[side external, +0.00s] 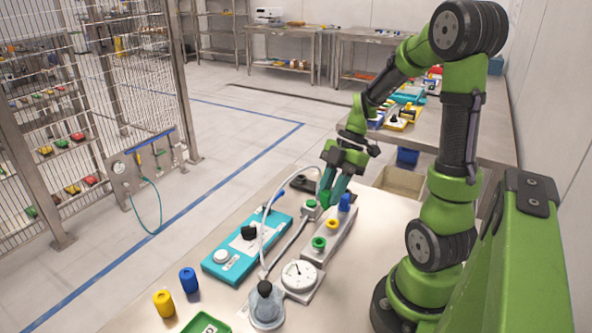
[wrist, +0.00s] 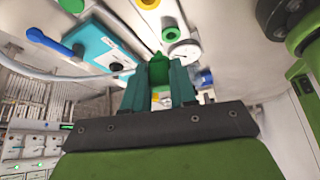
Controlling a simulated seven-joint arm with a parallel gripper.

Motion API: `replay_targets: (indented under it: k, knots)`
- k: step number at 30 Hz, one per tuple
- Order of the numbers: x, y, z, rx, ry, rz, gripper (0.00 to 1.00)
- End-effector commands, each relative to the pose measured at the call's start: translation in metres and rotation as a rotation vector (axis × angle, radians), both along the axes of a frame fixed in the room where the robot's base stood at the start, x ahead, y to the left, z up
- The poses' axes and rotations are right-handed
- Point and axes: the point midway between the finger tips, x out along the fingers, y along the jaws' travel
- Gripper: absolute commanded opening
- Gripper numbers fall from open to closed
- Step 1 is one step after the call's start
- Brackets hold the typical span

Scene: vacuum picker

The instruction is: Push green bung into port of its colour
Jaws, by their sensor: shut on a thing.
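My gripper (side external: 329,203) is shut on the green bung (wrist: 158,68), which shows between the fingertips in the wrist view. In the side view the bung is mostly hidden by the fingers. The grey port block (side external: 312,256) lies below. Its green-ringed port (side external: 319,242) is at the near end, with the yellow-ringed port (side external: 332,227) behind it. The green port also shows in the wrist view (wrist: 168,32), beyond the bung's tip. In the side view my gripper is over the far part of the block, apart from the green port.
A blue upright piece (side external: 344,202) stands at the block's far end. A teal box (side external: 247,247) is to the left, a dial gauge (side external: 299,276) in front. Blue (side external: 188,280) and yellow (side external: 163,303) bungs stand at front left, near a green tray (side external: 197,325). A clear tube arches nearby.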

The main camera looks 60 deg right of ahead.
Motion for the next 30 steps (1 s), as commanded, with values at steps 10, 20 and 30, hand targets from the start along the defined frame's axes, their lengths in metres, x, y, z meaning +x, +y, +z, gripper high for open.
replay_targets:
  k: [10, 20, 30]
  knots:
    - [-0.004, 0.045, -0.001, 0.005, 0.004, 0.313, 0.00]
    - [-0.003, 0.044, -0.043, 0.002, 0.001, 0.306, 0.00]
    - [-0.003, 0.044, -0.049, 0.000, 0.000, 0.304, 0.00]
